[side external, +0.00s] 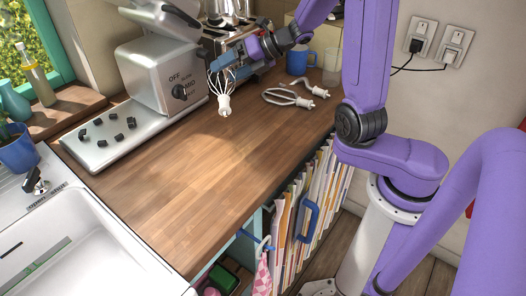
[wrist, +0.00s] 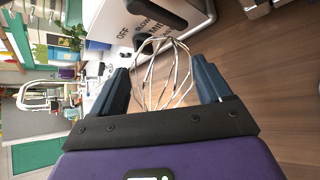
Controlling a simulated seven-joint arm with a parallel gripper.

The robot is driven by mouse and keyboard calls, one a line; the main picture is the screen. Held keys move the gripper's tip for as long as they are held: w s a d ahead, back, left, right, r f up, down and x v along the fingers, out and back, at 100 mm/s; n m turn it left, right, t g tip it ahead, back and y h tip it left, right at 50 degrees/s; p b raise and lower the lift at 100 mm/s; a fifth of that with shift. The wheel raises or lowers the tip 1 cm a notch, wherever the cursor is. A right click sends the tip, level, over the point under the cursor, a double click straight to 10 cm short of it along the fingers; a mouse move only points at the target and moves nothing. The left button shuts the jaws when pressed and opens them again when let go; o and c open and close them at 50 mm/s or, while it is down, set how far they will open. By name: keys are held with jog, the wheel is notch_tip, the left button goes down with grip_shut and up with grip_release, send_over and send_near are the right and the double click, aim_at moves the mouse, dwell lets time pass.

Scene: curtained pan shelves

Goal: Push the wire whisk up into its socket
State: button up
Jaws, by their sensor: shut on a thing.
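The wire whisk (side external: 222,92) is in my gripper (side external: 229,74), above the wooden counter beside the mixer. Its wire loops are up between the fingers and its white hub points down. In the wrist view the wire loops (wrist: 162,72) show between the two blue fingers of my gripper (wrist: 160,76), which are shut on them. The grey stand mixer (side external: 150,72) stands at the left of the counter, with an OFF-marked dial on its side. Its head (side external: 160,14) is raised and partly cut off at the top. I cannot make out the whisk's socket in either view.
A white flat beater (side external: 285,98) and a white hook (side external: 311,88) lie on the counter (side external: 205,170) to the right. A blue mug (side external: 297,62) and a steel appliance (side external: 232,36) stand behind. The sink (side external: 75,240) is at front left. The counter's middle is clear.

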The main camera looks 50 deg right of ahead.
aim_at(235, 79)
jog(key=shift+s+a+f+m+t+h, duration=0.15)
jog(key=shift+s+m+t+h, duration=0.25)
jog(key=shift+s+m+h, duration=0.45)
jog(key=shift+s+f+m+h, duration=0.1)
jog(key=shift+s+m+h, duration=0.55)
jog(key=shift+s, duration=0.6)
